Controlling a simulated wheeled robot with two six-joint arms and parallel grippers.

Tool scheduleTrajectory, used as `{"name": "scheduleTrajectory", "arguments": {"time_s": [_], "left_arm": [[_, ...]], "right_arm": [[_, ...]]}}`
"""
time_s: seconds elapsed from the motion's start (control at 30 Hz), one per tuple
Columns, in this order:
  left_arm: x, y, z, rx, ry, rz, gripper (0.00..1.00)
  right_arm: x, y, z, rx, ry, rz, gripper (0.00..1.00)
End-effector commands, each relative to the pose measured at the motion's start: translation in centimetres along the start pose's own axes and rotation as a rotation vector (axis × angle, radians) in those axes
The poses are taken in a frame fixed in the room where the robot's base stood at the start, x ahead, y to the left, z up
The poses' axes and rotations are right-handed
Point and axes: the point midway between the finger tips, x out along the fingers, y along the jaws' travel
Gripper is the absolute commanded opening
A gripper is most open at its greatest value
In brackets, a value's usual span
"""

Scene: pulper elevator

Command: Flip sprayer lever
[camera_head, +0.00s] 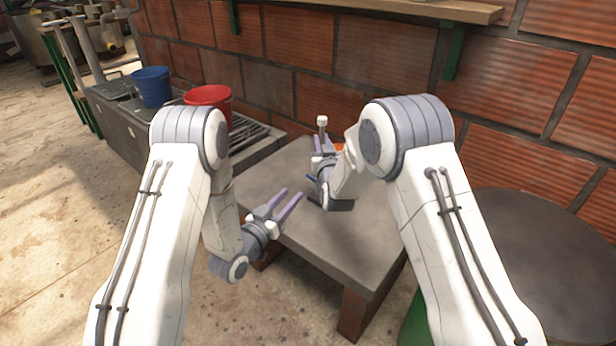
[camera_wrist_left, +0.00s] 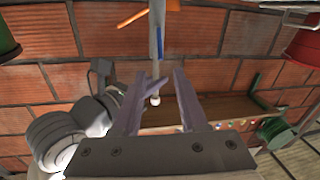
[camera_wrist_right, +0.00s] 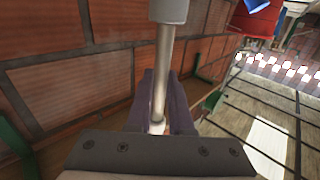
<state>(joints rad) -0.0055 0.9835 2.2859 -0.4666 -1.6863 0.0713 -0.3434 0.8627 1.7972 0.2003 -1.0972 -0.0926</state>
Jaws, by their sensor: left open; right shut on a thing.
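The sprayer shows in the left wrist view as a pale grey rod (camera_wrist_left: 156,55) with a blue lever-like piece (camera_wrist_left: 161,40), an orange part (camera_wrist_left: 133,18) and a small white tip (camera_wrist_left: 155,100). My left gripper (camera_head: 292,193) is open and empty, lower and nearer, apart from the sprayer.
A grey slab table (camera_head: 330,243) on brick legs lies below both grippers. A brick wall (camera_head: 330,40) with a wooden shelf (camera_head: 430,10) stands behind. Blue (camera_head: 151,86) and red (camera_head: 208,96) buckets sit at the left. A round dark surface (camera_head: 545,255) is at the right.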

Motion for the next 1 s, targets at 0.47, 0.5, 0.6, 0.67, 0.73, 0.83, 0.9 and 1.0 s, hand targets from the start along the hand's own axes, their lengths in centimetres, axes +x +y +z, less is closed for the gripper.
{"name": "scheduleTrajectory", "arguments": {"time_s": [0.47,0.5,0.6,0.67,0.73,0.83,0.9,1.0], "left_arm": [[8.9,0.0,0.0,0.003,0.001,0.000,0.42],[9.3,0.0,0.0,0.004,0.001,-0.001,0.42],[10.1,0.0,0.0,0.004,0.001,-0.001,0.42],[10.3,0.0,0.0,0.003,-0.001,-0.001,0.42],[10.5,0.0,0.0,0.003,-0.001,-0.002,0.42],[10.5,0.0,0.0,0.003,-0.001,-0.002,0.42],[10.5,-0.1,0.0,0.003,-0.001,-0.002,0.42],[10.5,-0.1,0.0,0.003,-0.001,-0.002,0.23]], "right_arm": [[0.0,0.0,0.0,0.000,0.000,0.001,0.00],[0.0,0.0,0.0,0.000,0.000,0.001,0.00],[0.0,0.0,0.0,0.000,0.000,0.001,0.00],[0.0,0.0,0.0,0.000,0.000,0.001,0.00],[0.0,0.0,0.0,0.000,0.000,0.001,0.00],[0.0,0.0,0.0,0.000,0.000,0.000,0.00],[0.0,0.0,0.0,0.000,0.001,0.000,0.00],[0.0,0.0,0.0,0.000,0.001,0.000,0.00]]}}
